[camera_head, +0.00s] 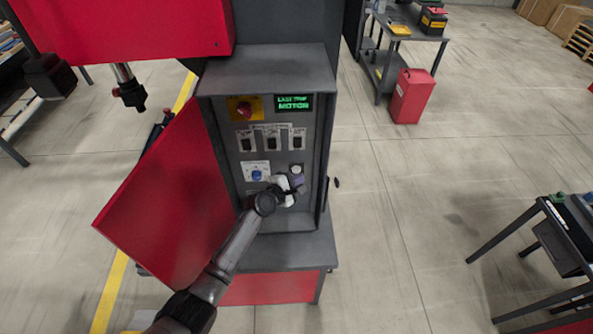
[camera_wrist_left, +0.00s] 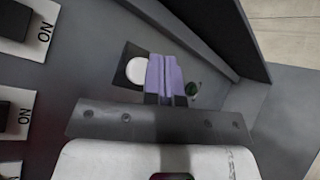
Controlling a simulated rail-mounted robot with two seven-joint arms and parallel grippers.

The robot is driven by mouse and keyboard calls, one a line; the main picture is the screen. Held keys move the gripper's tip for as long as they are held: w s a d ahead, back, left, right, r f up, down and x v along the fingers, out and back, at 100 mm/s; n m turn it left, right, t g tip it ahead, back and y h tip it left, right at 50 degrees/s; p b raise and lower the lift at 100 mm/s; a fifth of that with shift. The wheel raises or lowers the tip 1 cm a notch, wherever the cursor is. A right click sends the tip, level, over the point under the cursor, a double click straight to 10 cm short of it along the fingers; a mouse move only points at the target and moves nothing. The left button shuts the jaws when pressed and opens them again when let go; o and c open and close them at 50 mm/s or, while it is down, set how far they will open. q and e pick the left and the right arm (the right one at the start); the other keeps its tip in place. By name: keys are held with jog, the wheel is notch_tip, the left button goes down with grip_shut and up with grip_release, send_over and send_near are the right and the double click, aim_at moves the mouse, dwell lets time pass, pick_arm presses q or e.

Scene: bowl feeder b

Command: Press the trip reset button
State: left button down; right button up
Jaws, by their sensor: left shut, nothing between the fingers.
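An open control cabinet (camera_head: 265,75) shows a panel with a lit green display (camera_head: 293,102) reading "LAST TRIP MOTOR". A round white button (camera_head: 297,169) sits low on the panel's right side; I cannot read a label on it. In the left wrist view the white button (camera_wrist_left: 136,70) sits on a dark plate, partly covered by the purple fingers. My left gripper (camera_head: 297,183) is shut and empty, right at the button; I cannot tell whether it touches. Its fingertips also show in the left wrist view (camera_wrist_left: 166,74). My right gripper is not in view.
A red knob (camera_head: 243,108) on yellow, a row of black switches (camera_head: 272,142) and a blue knob (camera_head: 256,174) share the panel. A small green part (camera_wrist_left: 192,88) lies beside the fingers. The red door (camera_head: 170,195) stands open left.

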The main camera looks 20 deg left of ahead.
pick_arm(q)
jog(key=shift+w+a, duration=0.1)
jog(key=shift+w, duration=0.15)
dwell(0.6)
jog(key=shift+w+a+b, duration=0.15)
jog(key=shift+w+b, duration=0.15)
jog(key=shift+b, duration=0.15)
dwell(0.4)
jog(key=shift+w+a, duration=0.15)
jog(key=shift+w, duration=0.1)
jog(key=shift+s, duration=0.1)
dwell(0.5)
jog(key=shift+s+d+p, duration=0.35)
jog(key=shift+s+p, duration=0.2)
jog(key=shift+s, duration=0.1)
